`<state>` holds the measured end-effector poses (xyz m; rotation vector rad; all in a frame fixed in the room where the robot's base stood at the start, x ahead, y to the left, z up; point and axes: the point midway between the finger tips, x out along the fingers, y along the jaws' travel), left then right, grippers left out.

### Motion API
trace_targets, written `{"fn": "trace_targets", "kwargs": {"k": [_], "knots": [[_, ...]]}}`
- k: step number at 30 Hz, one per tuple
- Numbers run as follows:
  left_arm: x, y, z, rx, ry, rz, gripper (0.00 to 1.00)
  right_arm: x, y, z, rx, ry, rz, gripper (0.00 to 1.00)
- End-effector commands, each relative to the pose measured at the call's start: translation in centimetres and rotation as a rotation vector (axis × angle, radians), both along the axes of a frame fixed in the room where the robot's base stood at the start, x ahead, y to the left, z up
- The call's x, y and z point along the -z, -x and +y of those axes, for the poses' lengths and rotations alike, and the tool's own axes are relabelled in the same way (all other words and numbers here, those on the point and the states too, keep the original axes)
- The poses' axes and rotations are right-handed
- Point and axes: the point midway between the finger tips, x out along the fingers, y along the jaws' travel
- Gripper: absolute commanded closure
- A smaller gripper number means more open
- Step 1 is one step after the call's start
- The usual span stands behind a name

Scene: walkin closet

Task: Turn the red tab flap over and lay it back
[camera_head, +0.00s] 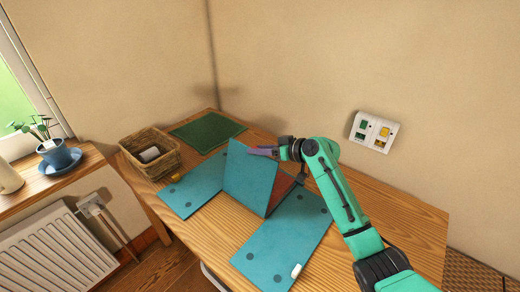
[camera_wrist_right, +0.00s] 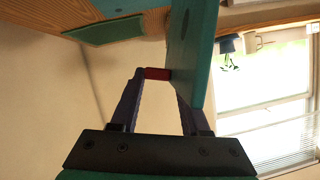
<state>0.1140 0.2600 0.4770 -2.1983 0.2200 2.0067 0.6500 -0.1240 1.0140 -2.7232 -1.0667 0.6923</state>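The flap (camera_head: 252,180) is a teal panel standing steeply tilted between two flat teal panels, a left one (camera_head: 192,190) and a right one (camera_head: 285,242). A reddish-brown face shows on its right side. My right gripper (camera_head: 262,151) is at the flap's raised top edge. In the right wrist view, the red tab (camera_wrist_right: 157,73) sits between the fingertips of my right gripper (camera_wrist_right: 158,78), with the teal flap (camera_wrist_right: 192,50) beside it at the right finger. The gripper looks shut on the tab. My left gripper is not in view.
The panels lie on a wooden table (camera_head: 395,215). A white tab (camera_head: 296,270) is at the right panel's front edge. A wicker basket (camera_head: 165,165) and a green mat (camera_head: 208,131) are at the back left. A wall socket plate (camera_head: 374,132) is behind my right arm.

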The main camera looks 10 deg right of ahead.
Motion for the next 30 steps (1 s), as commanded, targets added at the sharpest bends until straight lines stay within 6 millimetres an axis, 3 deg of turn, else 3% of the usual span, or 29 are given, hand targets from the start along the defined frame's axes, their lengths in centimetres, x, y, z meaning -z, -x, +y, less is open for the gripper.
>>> {"fn": "trace_targets", "kwargs": {"k": [1, 2, 3, 30], "knots": [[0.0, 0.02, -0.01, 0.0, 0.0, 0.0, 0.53, 0.01, 0.0, -0.01, 0.0, 0.0, 0.0, 0.86], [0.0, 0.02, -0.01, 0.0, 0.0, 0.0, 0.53, 0.0, 0.01, -0.02, 0.0, 0.0, 0.0, 0.97], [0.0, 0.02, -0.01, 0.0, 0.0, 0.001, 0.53, 0.01, 0.01, -0.03, 0.0, 0.0, 0.0, 1.0], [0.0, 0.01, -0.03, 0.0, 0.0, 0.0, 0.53, -0.04, 0.01, -0.05, 0.001, 0.0, 0.0, 1.0]]}}
